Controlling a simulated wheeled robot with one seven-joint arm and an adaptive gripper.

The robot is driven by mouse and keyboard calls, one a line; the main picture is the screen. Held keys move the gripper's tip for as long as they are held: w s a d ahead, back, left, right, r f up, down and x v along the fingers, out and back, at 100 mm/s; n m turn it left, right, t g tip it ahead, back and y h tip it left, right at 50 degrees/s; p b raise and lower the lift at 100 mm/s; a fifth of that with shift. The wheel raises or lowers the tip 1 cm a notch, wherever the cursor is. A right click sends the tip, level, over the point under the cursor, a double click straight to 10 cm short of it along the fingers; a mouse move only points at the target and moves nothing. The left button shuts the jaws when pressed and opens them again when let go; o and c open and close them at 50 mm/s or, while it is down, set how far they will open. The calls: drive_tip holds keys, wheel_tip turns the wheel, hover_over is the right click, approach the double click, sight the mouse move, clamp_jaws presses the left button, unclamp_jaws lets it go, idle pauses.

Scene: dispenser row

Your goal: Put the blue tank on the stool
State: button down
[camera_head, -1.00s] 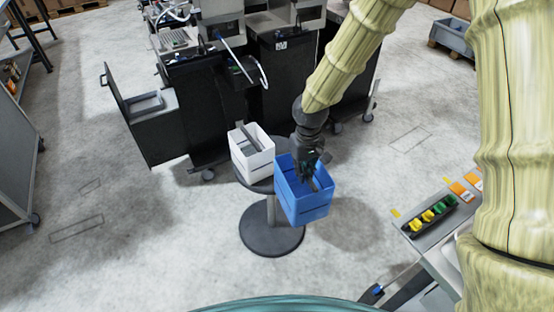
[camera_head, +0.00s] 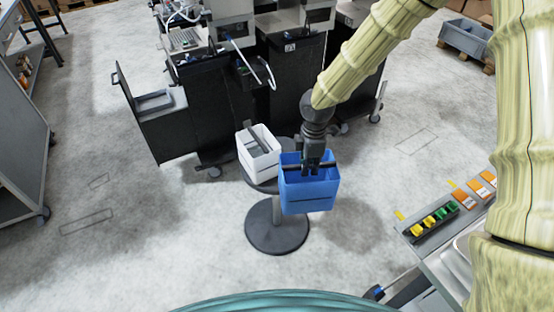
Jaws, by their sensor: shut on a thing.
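The blue tank (camera_head: 309,194) is an open box with a dark bar across its top. My gripper (camera_head: 312,168) is shut on that bar and holds the tank about upright. The tank hangs at the right side of the stool (camera_head: 277,228), which has a round dark base and a small round top. The tank hides the right part of the stool's top. I cannot tell whether the tank touches the stool's top. A white tank (camera_head: 259,158) with a similar dark bar stands on the left part of the stool's top.
Black cabinets with machines (camera_head: 281,95) stand behind the stool, one with an open drawer (camera_head: 160,103). A grey bench (camera_head: 448,240) with yellow and green items is at the right. A grey cabinet (camera_head: 20,140) stands at the left. The floor between is clear.

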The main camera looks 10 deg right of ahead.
drive_tip(key=w+r+n+p, duration=0.1)
drive_tip(key=n, duration=0.6)
drive_tip(key=w+d+r+n+p, duration=0.1)
drive_tip(key=n+p, duration=0.1)
drive_tip(key=n, duration=0.5)
drive_tip(key=w+r+n+p, duration=0.1)
drive_tip(key=n, duration=0.6)
drive_tip(key=shift+d+r, duration=0.15)
drive_tip(key=shift+d, duration=0.05)
drive_tip(key=shift+n+p, duration=0.35)
drive_tip(key=shift+n, duration=0.15)
